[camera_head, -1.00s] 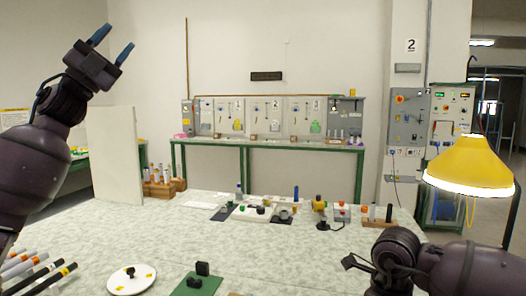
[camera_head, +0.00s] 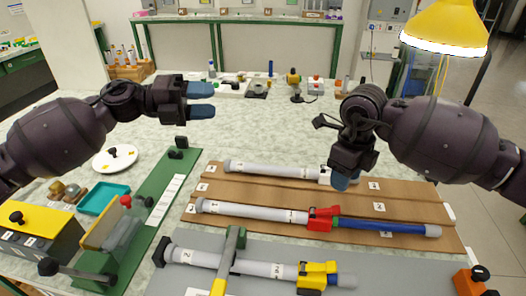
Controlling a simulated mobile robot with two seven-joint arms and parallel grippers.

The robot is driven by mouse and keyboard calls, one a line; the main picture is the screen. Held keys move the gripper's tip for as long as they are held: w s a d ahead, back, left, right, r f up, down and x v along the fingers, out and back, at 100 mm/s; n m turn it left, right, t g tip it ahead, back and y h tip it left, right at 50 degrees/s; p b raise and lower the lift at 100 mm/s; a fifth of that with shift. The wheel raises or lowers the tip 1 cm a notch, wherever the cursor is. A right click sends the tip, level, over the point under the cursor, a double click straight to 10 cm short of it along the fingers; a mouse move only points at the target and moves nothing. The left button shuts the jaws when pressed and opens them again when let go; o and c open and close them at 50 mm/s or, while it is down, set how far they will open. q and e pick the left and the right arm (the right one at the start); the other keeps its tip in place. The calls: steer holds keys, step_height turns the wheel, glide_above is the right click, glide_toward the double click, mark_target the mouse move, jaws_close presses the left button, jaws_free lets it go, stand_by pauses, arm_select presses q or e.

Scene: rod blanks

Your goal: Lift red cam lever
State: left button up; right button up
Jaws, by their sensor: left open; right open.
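A red clamp piece (camera_head: 322,218), which looks like the red cam lever, sits on the middle rod, where its white tube (camera_head: 250,211) meets a blue length (camera_head: 380,226). My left gripper (camera_head: 206,99) is open and empty, pointing right above the back of the table, well away from the red piece. My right gripper (camera_head: 343,178) is open, pointing down, above and slightly right of the red piece. It hides the right end of the rear white rod (camera_head: 270,170). I see no contact between either gripper and the red piece.
A brown board (camera_head: 410,205) carries the rear and middle rods. A grey front board (camera_head: 180,240) holds a rod with a yellow clamp (camera_head: 317,275) and a green bar (camera_head: 231,252). A green fixture with a red knob (camera_head: 125,201) stands left. The table centre is clear.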

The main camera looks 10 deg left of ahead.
arm_select(q)
steer(key=s+d+f+m+g+y, duration=0.1)
steer(key=s+d+f+m+g, duration=0.1)
steer(key=d+f+m+g, duration=0.3)
steer(key=m+g+y, duration=0.3)
steer(key=m+y, duration=1)
steer(key=y, duration=0.3)
glide_toward(261, 208)
steer(key=x, duration=1)
steer(key=shift+f, duration=0.2)
steer(key=shift+c, duration=0.4)
steer(key=c, duration=0.7)
arm_select(e)
steer(key=shift+c, duration=0.4)
